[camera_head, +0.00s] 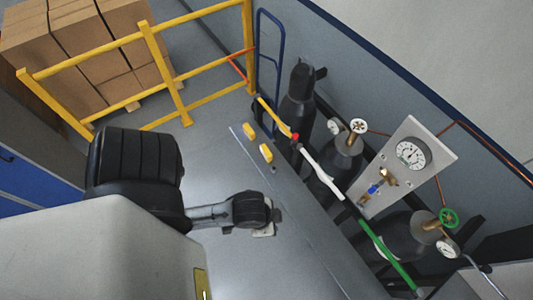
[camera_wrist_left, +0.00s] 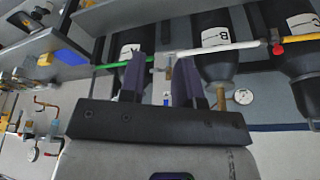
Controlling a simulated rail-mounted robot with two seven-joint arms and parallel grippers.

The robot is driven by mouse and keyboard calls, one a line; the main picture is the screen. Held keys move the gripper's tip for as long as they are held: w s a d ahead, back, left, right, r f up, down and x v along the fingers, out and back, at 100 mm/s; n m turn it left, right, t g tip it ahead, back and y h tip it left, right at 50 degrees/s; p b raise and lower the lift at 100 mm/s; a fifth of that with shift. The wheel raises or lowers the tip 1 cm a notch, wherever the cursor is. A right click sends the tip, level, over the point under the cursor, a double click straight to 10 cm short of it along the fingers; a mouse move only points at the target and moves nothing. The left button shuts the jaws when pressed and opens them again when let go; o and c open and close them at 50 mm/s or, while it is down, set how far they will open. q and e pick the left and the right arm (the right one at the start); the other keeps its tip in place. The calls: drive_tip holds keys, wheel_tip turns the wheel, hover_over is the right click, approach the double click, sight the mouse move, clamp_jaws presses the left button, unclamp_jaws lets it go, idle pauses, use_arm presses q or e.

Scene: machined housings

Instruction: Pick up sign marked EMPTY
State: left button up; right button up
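I cannot read a sign marked EMPTY in either view. My left gripper (camera_head: 272,216) is at the middle of the head view, over the grey floor and left of the gas cylinders. In the left wrist view its two dark fingers (camera_wrist_left: 158,75) stand apart, with nothing clearly held between them. Small white, brass and blue parts show in the gap, seemingly behind the fingers. White labels are on the cylinders in that view; one (camera_wrist_left: 215,32) seems to read B. My right gripper is in neither view.
A yellow, white and green bar (camera_head: 325,178) crosses before several dark cylinders (camera_head: 298,95). A gauge panel (camera_head: 425,180) stands at right. Two yellow blocks (camera_head: 266,153) lie near the bar. A yellow railing (camera_head: 165,75) fences cardboard boxes (camera_head: 45,50). Grey floor is open between.

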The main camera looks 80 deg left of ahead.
use_arm(q)
drive_tip(key=o, duration=1.3)
drive_tip(key=shift+c, duration=0.2)
